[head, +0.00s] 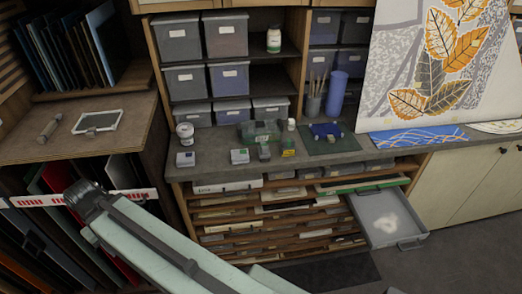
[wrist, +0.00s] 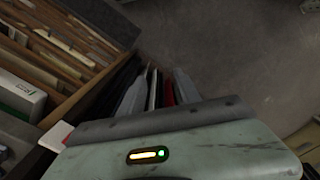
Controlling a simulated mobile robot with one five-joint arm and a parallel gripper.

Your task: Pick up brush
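Several thin brushes stand upright in a grey cup (head: 313,105) at the back of the grey counter, left of a blue cylinder; the brushes (head: 317,84) are small in the head view. I cannot tell which one is the task's brush. In the wrist view, my gripper (wrist: 160,75) points down, with two grey fingers apart and nothing held between them. Upright panels and the floor show beyond the fingers. My gripper's fingers cannot be made out in the head view. No brush shows in the wrist view, and my gripper is well away from the cup.
The counter (head: 220,145) holds jars, small boxes, a green-tinted clear bin (head: 260,131) and a dark mat (head: 328,146). Below it, a pulled-out drawer (head: 388,216) juts forward at right. A wooden desk (head: 120,140) is at left, above upright panels. Grey floor is open at right.

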